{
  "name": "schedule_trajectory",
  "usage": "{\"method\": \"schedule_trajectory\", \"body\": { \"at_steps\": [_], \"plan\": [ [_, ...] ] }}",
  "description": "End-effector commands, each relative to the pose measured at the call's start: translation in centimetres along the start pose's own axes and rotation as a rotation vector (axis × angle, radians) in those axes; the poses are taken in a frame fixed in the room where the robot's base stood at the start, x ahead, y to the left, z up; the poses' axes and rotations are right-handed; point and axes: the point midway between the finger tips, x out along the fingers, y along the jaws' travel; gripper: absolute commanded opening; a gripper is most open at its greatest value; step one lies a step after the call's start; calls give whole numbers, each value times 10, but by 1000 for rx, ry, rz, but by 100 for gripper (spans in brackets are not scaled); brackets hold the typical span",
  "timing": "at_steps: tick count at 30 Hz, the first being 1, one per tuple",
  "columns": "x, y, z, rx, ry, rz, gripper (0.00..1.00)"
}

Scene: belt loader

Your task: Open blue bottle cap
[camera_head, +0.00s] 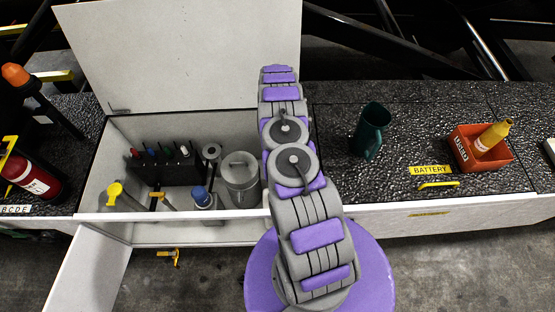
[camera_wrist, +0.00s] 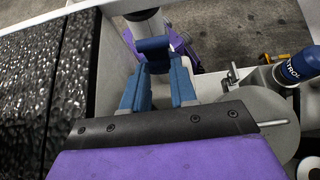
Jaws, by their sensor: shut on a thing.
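A blue-topped bottle (camera_head: 200,193) stands in the open white box in the head view. In the wrist view the blue bottle (camera_wrist: 297,68) leans in from the right edge, with part of a label reading "TROL". I cannot tell whether its cap is on. My gripper (camera_wrist: 158,72) points away from the wrist camera, well left of the bottle and apart from it. Its blue fingers are close together on a small dark blue thing (camera_wrist: 152,46) at their tips. Most of that thing is hidden, so I cannot tell what it is. The gripper is hidden in the head view.
A dark rack of tools (camera_head: 165,170) stands behind.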

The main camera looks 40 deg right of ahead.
Motion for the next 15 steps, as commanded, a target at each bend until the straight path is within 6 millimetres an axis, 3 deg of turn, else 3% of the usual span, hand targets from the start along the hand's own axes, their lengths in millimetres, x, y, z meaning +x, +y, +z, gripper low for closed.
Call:
{"method": "schedule_trajectory", "body": {
  "at_steps": [15],
  "plan": [
    [-1,0,-2,-1,-41,0,0]
  ]
}}
